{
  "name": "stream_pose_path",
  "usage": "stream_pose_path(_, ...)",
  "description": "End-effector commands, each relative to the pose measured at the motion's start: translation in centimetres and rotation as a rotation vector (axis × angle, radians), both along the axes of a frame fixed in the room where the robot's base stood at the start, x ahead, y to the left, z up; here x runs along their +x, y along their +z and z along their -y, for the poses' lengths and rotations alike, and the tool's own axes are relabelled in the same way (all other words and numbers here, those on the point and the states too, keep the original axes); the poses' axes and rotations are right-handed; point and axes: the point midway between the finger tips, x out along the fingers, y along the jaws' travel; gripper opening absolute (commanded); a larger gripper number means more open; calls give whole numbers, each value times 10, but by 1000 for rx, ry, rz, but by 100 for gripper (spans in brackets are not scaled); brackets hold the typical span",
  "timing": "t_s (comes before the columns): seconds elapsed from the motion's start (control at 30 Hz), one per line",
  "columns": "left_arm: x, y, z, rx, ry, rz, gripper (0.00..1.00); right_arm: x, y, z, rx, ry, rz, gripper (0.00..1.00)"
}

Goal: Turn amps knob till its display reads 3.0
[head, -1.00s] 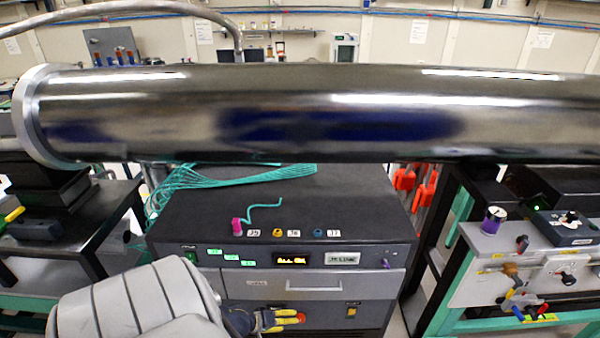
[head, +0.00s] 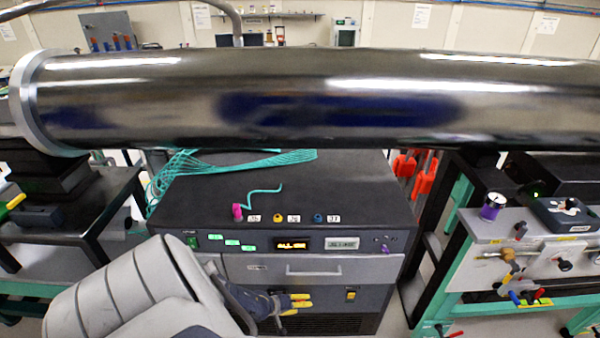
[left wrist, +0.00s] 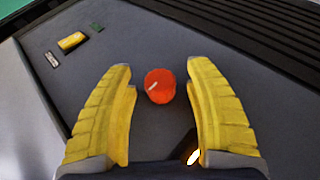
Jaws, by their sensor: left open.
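An orange-red round knob (left wrist: 160,86) with a white pointer line sits on a dark grey panel in the left wrist view. My left gripper (left wrist: 163,78) is open, with one yellow finger on each side of the knob and gaps between. In the head view my left gripper (head: 300,303) is at the lower front of the dark cabinet (head: 330,195), and the knob is not clear there. A small glowing spot (left wrist: 193,156) shows low between the fingers, partly hidden; no reading is legible. My right gripper is not in view.
A yellow switch (head: 350,295) is right of my gripper; a yellow block (left wrist: 71,41) shows in the wrist view. A drawer handle (head: 314,270) and lit displays (head: 291,244) are above. A large metal pipe (head: 330,100) crosses above the cabinet.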

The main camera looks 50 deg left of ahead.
Motion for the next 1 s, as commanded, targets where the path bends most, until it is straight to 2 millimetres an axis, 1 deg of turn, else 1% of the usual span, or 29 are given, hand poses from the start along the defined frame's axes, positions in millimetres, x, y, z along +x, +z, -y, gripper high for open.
stream_pose_path(0.4,1,-1,0,1,1,0,53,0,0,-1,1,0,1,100)
stream_pose_path(0.87,1,-1,0,1,1,0,0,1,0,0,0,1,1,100)
stream_pose_path(1.0,1,-1,0,1,1,0,0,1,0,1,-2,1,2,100)
